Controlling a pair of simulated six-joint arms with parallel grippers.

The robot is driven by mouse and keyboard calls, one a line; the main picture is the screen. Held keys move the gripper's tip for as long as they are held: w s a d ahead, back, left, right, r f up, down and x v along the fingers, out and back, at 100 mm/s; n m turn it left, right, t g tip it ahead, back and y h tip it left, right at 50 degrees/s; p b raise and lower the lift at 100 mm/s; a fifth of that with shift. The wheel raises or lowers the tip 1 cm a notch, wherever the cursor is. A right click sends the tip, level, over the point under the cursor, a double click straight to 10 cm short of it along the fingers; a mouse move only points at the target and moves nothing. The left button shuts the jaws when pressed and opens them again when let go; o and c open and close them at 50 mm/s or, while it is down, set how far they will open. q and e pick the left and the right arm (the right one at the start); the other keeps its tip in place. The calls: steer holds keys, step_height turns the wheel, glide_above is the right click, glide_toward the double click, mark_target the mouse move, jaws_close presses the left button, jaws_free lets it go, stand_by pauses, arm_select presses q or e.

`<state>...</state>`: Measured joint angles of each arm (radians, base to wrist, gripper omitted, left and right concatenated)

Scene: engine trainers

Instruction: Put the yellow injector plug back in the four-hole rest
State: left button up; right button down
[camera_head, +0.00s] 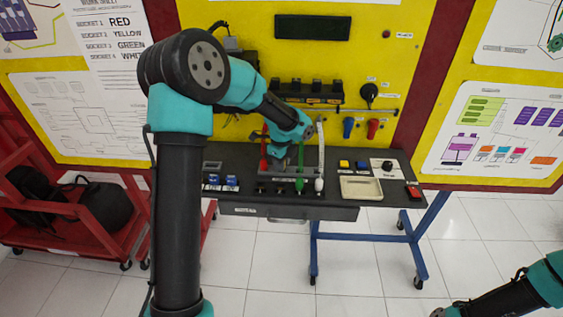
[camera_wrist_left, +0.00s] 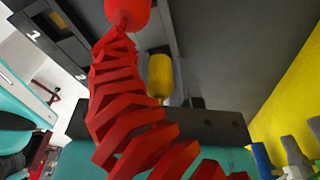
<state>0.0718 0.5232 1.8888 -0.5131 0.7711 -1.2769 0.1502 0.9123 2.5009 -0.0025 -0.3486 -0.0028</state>
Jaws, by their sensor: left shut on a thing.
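My left gripper (camera_head: 280,160) is low over the black bench top, shut on the yellow plug (camera_wrist_left: 160,75). The plug shows in the left wrist view, partly behind a red coiled cable (camera_wrist_left: 130,125) with a red plug end (camera_wrist_left: 127,12). In the head view the gripper hides the yellow plug. A red cable (camera_head: 263,152) stands just left of the gripper. A green plug (camera_head: 300,186) and a white plug (camera_head: 319,185) stand upright in a front row, with two dark fittings (camera_head: 270,188) left of them. I cannot tell which part is the four-hole rest. My right gripper (camera_head: 438,312) is partly cut off at bottom right.
A yellow panel (camera_head: 345,60) with a dark rail (camera_head: 310,97) rises behind. A red frame (camera_head: 95,230) stands left.

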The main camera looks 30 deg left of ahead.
arm_select(q)
steer(key=shift+f, duration=0.3)
steer(key=o, duration=0.7)
steer(key=shift+c, duration=0.2)
steer(key=shift+r, duration=0.1)
steer(key=shift+r, duration=2.65)
steer(key=shift+r, duration=1.25)
